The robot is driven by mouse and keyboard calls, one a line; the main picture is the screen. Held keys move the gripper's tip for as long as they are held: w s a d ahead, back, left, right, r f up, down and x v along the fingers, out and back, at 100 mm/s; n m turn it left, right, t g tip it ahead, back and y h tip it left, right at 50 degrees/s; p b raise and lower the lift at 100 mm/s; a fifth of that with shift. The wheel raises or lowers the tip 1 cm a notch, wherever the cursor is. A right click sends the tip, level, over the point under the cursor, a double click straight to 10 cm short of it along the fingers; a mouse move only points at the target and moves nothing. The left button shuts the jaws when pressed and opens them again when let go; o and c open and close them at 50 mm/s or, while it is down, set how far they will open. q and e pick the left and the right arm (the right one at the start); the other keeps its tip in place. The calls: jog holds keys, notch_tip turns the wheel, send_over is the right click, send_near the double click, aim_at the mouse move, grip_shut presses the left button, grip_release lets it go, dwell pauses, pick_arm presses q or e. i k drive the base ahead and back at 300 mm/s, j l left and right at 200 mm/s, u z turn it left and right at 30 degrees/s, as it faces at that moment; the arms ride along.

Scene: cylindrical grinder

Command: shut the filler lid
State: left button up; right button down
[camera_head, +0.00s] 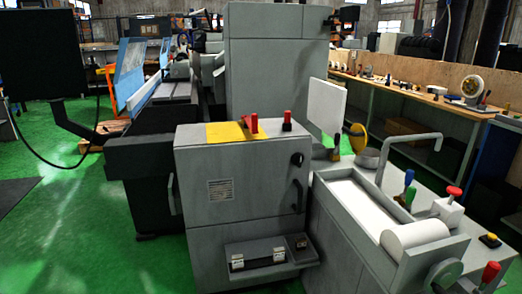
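A yellow round lid (358,137), which looks like the filler lid, stands raised and tilted on the grey machine unit at the right. Just below it is a short grey round neck (367,158). The lid is upright rather than lying flat over the neck. The hinge is too small to make out. Neither of my grippers shows in the head view.
A white upright panel (325,105) stands left of the lid, and a curved grey pipe (410,140) rises to its right. A grey cabinet (240,190) with red knobs stands in front left. A long workbench (430,90) runs behind.

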aim_at(358, 135)
jog(key=i+l+z, duration=0.6)
jog(key=i+z, duration=0.15)
jog(key=i+j+z, duration=0.1)
jog(key=z, duration=1.4)
